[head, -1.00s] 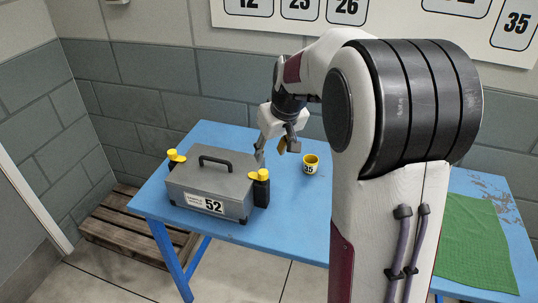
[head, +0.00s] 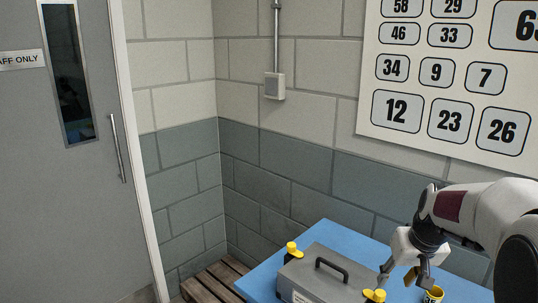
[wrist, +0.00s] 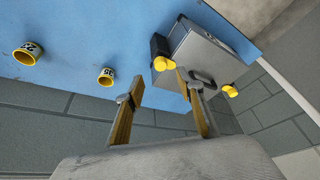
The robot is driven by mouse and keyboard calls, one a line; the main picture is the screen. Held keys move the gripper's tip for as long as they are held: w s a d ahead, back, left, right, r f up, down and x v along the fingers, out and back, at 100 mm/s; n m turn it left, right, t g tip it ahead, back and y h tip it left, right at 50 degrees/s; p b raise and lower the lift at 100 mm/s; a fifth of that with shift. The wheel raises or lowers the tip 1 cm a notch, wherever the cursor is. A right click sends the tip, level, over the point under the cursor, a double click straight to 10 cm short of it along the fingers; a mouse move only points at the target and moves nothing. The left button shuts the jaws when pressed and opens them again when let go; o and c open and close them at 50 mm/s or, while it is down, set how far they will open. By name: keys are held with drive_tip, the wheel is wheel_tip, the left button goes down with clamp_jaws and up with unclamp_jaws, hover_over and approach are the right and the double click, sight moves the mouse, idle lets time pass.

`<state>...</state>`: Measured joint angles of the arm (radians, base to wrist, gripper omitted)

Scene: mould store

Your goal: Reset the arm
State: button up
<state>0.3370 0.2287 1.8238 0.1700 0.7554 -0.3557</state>
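My gripper (head: 404,278) hangs over the blue table, by the right end of the grey case and left of a yellow cup. In the wrist view my gripper (wrist: 160,90) shows two fingers spread apart with nothing between them. My white arm (head: 482,208) comes in from the right edge of the head view, its upper part cut off by the frame.
A grey case (head: 325,277) with a handle and yellow knobs stands on the blue table (head: 320,232). A yellow cup (head: 433,294) stands right of it. The wrist view also shows a second yellow cup (wrist: 27,54). A wooden pallet (head: 212,283) lies left of the table.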

drive_tip(key=s+a+r, duration=0.1)
drive_tip(key=s+a, duration=0.4)
drive_tip(key=s, duration=0.4)
drive_tip(key=s+a+r+t, duration=0.1)
drive_tip(key=s+a, duration=0.3)
drive_tip(key=s, duration=0.6)
drive_tip(key=s+a+r+n, duration=0.1)
drive_tip(key=s+a+r, duration=0.2)
drive_tip(key=s, duration=0.6)
drive_tip(key=shift+s+a+r, duration=0.15)
drive_tip(key=shift+s+a, duration=0.25)
drive_tip(key=shift+a, duration=0.9)
